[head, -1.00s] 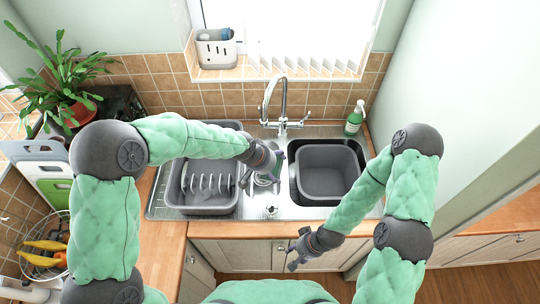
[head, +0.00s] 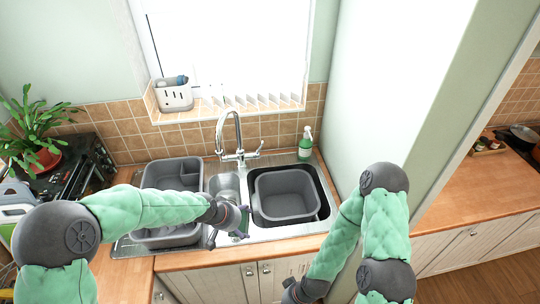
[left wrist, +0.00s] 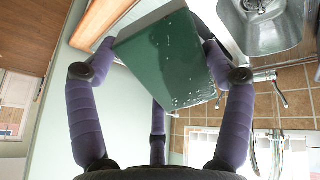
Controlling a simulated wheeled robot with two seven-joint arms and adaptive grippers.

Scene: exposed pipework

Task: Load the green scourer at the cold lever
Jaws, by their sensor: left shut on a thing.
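My left gripper (head: 238,222) is over the front of the sink, by the left edge of the right basin. In the left wrist view its fingers (left wrist: 160,85) are shut on the green scourer (left wrist: 160,60), a dark green block with pale specks. The chrome mixer tap (head: 239,140) stands behind the sink, with a small lever on each side. The right lever (head: 259,149) is clear of my gripper; no hot or cold mark is legible. My right gripper (head: 292,292) is low at the bottom edge, its fingers mostly cut off.
A grey basin (head: 286,214) sits in the right bowl and a grey rack tub (head: 172,165) on the left. A green soap bottle (head: 305,143) stands at the back right. A white caddy (head: 174,97) is on the windowsill. The wall is close on the right.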

